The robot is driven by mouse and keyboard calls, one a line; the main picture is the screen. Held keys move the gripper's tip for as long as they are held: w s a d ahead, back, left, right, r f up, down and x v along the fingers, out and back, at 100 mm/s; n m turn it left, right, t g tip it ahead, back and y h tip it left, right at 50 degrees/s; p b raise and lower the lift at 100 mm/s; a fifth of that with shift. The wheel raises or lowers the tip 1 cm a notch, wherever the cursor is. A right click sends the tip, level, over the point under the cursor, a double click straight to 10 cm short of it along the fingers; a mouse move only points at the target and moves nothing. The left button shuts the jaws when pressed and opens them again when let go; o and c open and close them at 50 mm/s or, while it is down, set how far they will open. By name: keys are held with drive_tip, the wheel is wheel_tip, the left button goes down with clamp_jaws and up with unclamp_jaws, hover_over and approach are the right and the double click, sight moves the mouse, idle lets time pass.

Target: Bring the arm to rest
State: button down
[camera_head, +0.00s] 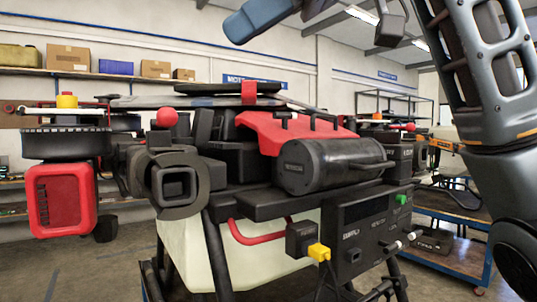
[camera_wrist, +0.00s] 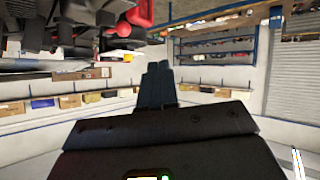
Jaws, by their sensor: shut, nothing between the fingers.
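In the wrist view my gripper (camera_wrist: 157,72) shows as two dark blue-grey fingers pressed together, with nothing between them. It points away from the drone into open space. In the head view my arm (camera_head: 480,75) is raised at the right side, bent, and runs out of the top of the picture. Blue-grey parts of it hang into the top edge, above the drone; I cannot tell there how the fingers stand. The spray drone (camera_head: 320,165) stands in the middle, with a red cover, black canister and pale tank. Its red and black parts also show at the wrist view's upper left (camera_wrist: 95,25).
A wall shelf (camera_head: 100,76) with cardboard boxes (camera_head: 67,57) and a blue box (camera_head: 116,67) runs along the back left. A blue workbench (camera_head: 450,258) stands at the right. Bare floor (camera_head: 80,260) shows at lower left. The room around the fingers looks clear.

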drive_tip(key=w+d+f+m+t+y, duration=0.1)
drive_tip(key=w+f+m+t+y, duration=0.3)
drive_tip(key=f, duration=0.7)
drive_tip(key=w+d+f+m+t, duration=0.15)
drive_tip(key=w+f+m, duration=0.35)
drive_tip(key=f, duration=0.6)
drive_tip(key=s+d+f+m+t+h, duration=0.2)
drive_tip(key=f+m, duration=0.1)
drive_tip(key=f, duration=0.4)
drive_tip(key=s+d+f+m+t+h, duration=0.1)
drive_tip(key=d+f+m+t+h, duration=0.15)
drive_tip(key=f, duration=0.45)
drive_tip(key=s+d+f+m+t+h, duration=0.1)
drive_tip(key=s+f+m+t, duration=0.15)
drive_tip(key=f, duration=0.45)
drive_tip(key=s+d+f+m+t+h, duration=0.1)
drive_tip(key=s+d+f+m+h, duration=0.1)
drive_tip(key=s+d+f+h, duration=0.45)
drive_tip(key=s+d+f+m+h, duration=0.1)
drive_tip(key=s+d+f+m, duration=0.15)
drive_tip(key=s+f, duration=0.55)
drive_tip(key=s+d+r+n+h, duration=0.1)
drive_tip(key=s+d+r, duration=0.1)
drive_tip(key=s, duration=1)
drive_tip(key=s+d+r+n+h, duration=0.1)
drive_tip(key=s+d+r+n, duration=0.1)
drive_tip(key=s, duration=1)
drive_tip(key=shift+s+d+r+h, duration=0.35)
drive_tip(key=shift+d+r, duration=0.2)
drive_tip(key=shift+d, duration=0.65)
